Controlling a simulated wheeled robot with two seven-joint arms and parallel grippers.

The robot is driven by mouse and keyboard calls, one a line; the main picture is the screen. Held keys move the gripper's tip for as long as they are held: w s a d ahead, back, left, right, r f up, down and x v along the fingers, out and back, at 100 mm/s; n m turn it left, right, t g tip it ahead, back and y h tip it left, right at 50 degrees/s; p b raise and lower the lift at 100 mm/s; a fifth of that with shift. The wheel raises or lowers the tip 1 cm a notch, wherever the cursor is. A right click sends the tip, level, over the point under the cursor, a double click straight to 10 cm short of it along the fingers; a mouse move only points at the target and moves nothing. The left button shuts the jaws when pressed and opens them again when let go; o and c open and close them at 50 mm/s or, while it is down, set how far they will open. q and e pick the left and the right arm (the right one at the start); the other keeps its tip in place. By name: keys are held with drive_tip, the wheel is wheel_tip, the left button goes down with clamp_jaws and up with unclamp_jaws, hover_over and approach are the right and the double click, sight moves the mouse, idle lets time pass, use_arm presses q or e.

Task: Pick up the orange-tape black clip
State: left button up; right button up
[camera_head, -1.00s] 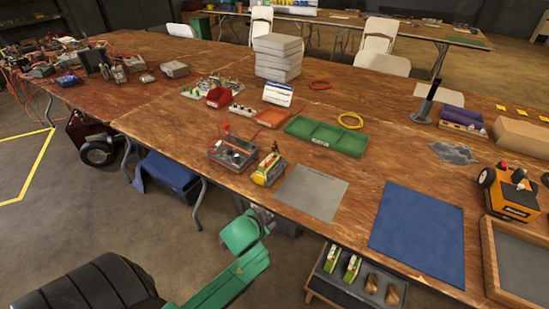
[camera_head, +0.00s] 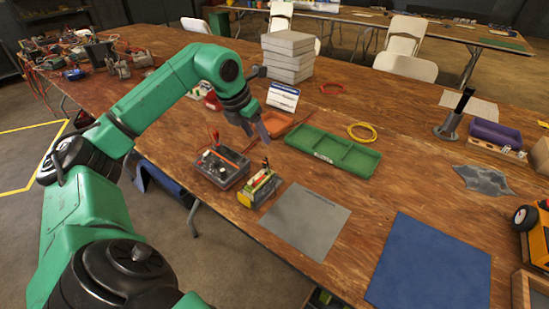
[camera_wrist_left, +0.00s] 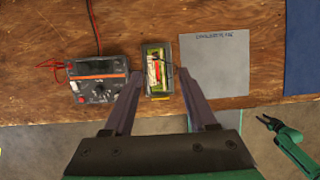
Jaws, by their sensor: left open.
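My left gripper (camera_head: 256,134) is open and empty, above the table near the back of a yellow-green battery unit (camera_head: 260,187). In the left wrist view its two fingers (camera_wrist_left: 160,76) point at that unit (camera_wrist_left: 157,70), one to each side of it, apart from it in height. Small red and dark parts sit on top of the unit. They are too small to tell which is the orange-tape black clip. A grey-black meter box (camera_head: 222,166) with an orange stripe and a red lead stands to its left. My right gripper (camera_wrist_left: 268,122) shows small at the right of the left wrist view.
A grey mat (camera_head: 306,220) and a blue mat (camera_head: 430,262) lie right of the unit. A green divided tray (camera_head: 333,151), an orange tray (camera_head: 285,124) and a yellow cable ring (camera_head: 361,132) lie behind. The table's front edge is close to the unit.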

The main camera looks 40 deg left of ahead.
use_arm(q)
drive_tip(key=p, duration=0.1)
approach(265, 159)
drive_tip(key=x, duration=0.3)
drive_tip(key=p+x, duration=0.2)
drive_tip(key=x, duration=0.4)
drive_tip(key=shift+w+f, duration=0.15)
drive_tip(key=shift+f, duration=0.15)
drive_tip(key=shift+w+f, duration=0.15)
drive_tip(key=shift+f, duration=0.15)
drive_tip(key=shift+r, duration=0.1)
clamp_jaws()
use_arm(e)
drive_tip(key=r, duration=0.1)
drive_tip(key=s+r, duration=0.1)
drive_tip(key=shift+s+r, duration=0.25)
drive_tip(key=shift+r, duration=0.15)
